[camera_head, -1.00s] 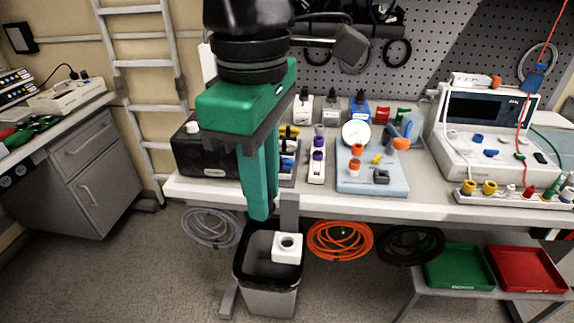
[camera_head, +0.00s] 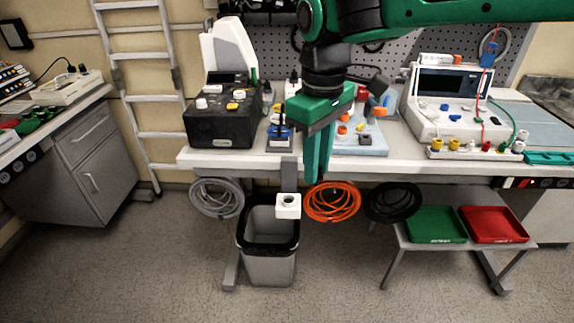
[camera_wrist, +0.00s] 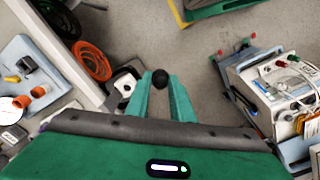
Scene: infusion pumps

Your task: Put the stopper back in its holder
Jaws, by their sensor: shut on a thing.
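The stopper (camera_wrist: 160,79) is a small dark round knob between my fingertips in the wrist view. My green gripper (camera_head: 316,180) is shut on it and points down in front of the bench edge; the stopper is not clearly visible in the head view. The holder appears to be the white block (camera_head: 288,206) with a round dark opening, below the bench's front edge. In the head view my fingertips are up and to the right of it. In the wrist view this white block (camera_wrist: 125,82) is just left of the fingers, apart from the stopper.
A bin (camera_head: 268,262) with a black liner stands below the white block. Orange (camera_head: 332,202), grey (camera_head: 216,198) and black coils hang along the bench front (camera_head: 225,160). Green (camera_head: 436,225) and red (camera_head: 493,225) trays sit on a low table at right.

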